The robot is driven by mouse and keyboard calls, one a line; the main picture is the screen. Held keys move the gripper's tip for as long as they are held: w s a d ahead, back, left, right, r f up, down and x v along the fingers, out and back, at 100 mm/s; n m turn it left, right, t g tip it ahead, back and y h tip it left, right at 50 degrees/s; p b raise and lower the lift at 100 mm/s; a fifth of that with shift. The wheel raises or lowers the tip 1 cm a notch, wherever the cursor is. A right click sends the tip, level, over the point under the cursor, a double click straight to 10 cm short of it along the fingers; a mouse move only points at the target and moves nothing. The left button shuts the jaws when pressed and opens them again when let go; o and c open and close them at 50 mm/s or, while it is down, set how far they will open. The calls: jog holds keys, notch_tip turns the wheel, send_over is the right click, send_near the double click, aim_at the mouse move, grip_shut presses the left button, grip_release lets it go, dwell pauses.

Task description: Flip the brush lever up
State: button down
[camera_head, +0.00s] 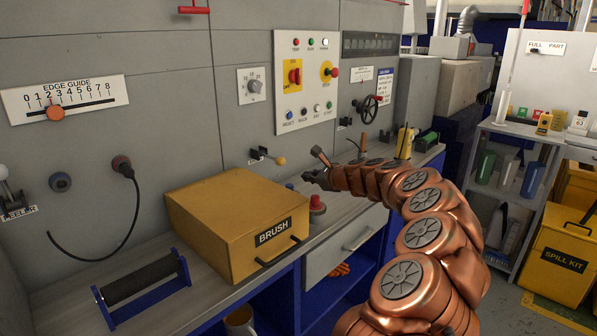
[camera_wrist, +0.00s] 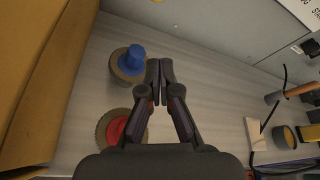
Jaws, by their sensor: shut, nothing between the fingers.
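A small lever with a yellow ball knob (camera_head: 281,160) sticks out from a dark mount on the grey wall panel, above the yellow box. I cannot read a label on it, so I cannot tell whether it is the brush lever. The word BRUSH is on the front of the yellow box (camera_head: 225,202), which has a dark handle. My gripper (camera_head: 306,177) is over the bench, right of and slightly below the yellow knob, apart from it. In the wrist view my gripper (camera_wrist: 160,68) is shut and empty, pointing at the bench and wall. The lever is not visible there.
A red knob (camera_head: 316,203) stands on the bench beside the box; a blue knob (camera_wrist: 130,62) is close to my fingers. A black handwheel (camera_head: 368,109) and button panel (camera_head: 307,80) are on the wall. A black roller (camera_head: 140,280) lies front left.

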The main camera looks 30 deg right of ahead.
aim_at(273, 159)
jog(key=shift+x, duration=4.8)
jog(key=shift+a+r, duration=0.15)
jog(key=shift+s+a+r+p, duration=0.1)
jog(key=shift+a+r+p, duration=0.25)
jog(key=shift+r, duration=0.45)
jog(key=shift+a+r+p, duration=0.25)
jog(key=shift+a+r, duration=0.2)
jog(key=shift+r, duration=0.35)
